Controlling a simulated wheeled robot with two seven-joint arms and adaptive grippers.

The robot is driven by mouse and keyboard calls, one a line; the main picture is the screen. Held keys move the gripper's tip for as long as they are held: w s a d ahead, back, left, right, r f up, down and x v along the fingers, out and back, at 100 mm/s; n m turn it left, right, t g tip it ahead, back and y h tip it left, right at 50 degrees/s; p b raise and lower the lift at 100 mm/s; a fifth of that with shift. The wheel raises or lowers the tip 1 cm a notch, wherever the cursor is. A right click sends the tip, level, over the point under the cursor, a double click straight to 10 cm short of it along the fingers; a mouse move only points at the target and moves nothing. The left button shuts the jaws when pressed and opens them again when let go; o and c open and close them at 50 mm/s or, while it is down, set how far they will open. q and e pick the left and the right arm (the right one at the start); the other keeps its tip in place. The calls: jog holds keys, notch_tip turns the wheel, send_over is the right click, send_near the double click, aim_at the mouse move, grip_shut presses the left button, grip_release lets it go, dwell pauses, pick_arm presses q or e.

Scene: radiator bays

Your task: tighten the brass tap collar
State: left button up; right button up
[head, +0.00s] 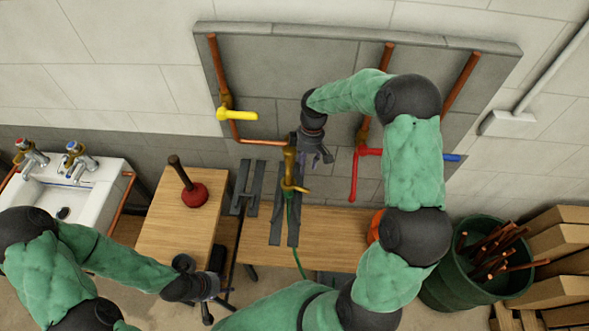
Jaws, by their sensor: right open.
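A brass tap (289,165) stands upright near the middle of the head view, in front of the grey wall panel. A brass collar (288,184) seems to sit low on it, where a green hose (293,222) hangs down; its thread is too small to make out. My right gripper (319,163) is open and empty, pointing down just right of the tap's upper part. I cannot tell whether it touches the tap. My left gripper (222,304) is low at the left, by the wooden bench, with its fingers apart and nothing seen between them.
A red plunger (194,194) stands on the wooden bench (166,229). Copper pipes with a yellow lever (237,115) and a red lever (354,175) run up the panel. A white sink (95,192) is at left. A green bin (462,290) of copper offcuts is at right.

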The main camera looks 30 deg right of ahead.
aim_at(296, 187)
jog(key=p+x, duration=0.1)
jog(key=x, duration=0.9)
jog(key=shift+s, duration=0.25)
grip_shut()
